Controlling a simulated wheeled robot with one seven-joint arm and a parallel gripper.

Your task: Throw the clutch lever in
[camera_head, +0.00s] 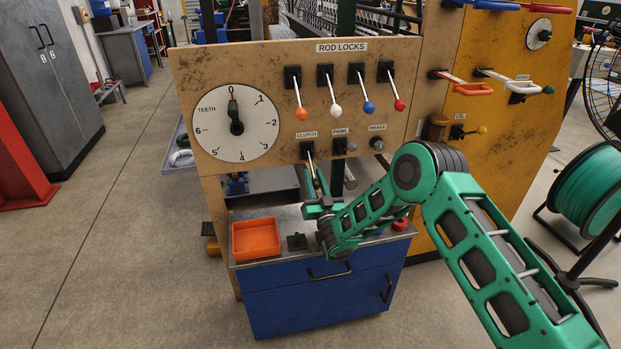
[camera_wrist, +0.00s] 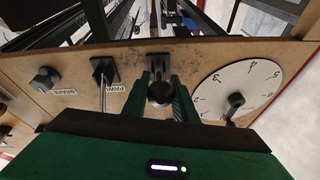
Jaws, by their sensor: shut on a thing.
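The clutch lever has a dark square mount (camera_head: 307,149) under the CLUTCH label on the wooden panel. The lever slopes down and out from its mount into my gripper (camera_head: 314,190). In the wrist view, which is upside down, its dark round knob (camera_wrist: 160,93) sits between the two green fingers of my gripper (camera_wrist: 161,100). My gripper is shut on the lever near its knob. In the head view the knob is hidden by the gripper.
The pawl lever (camera_wrist: 101,72) and brake knob (camera_head: 377,144) sit beside the clutch. The TEETH dial (camera_head: 258,132) is left, its red-tipped pointer at 0. Several rod lock levers hang above. An orange tray (camera_head: 256,239) stands on the blue cabinet (camera_head: 312,301) below.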

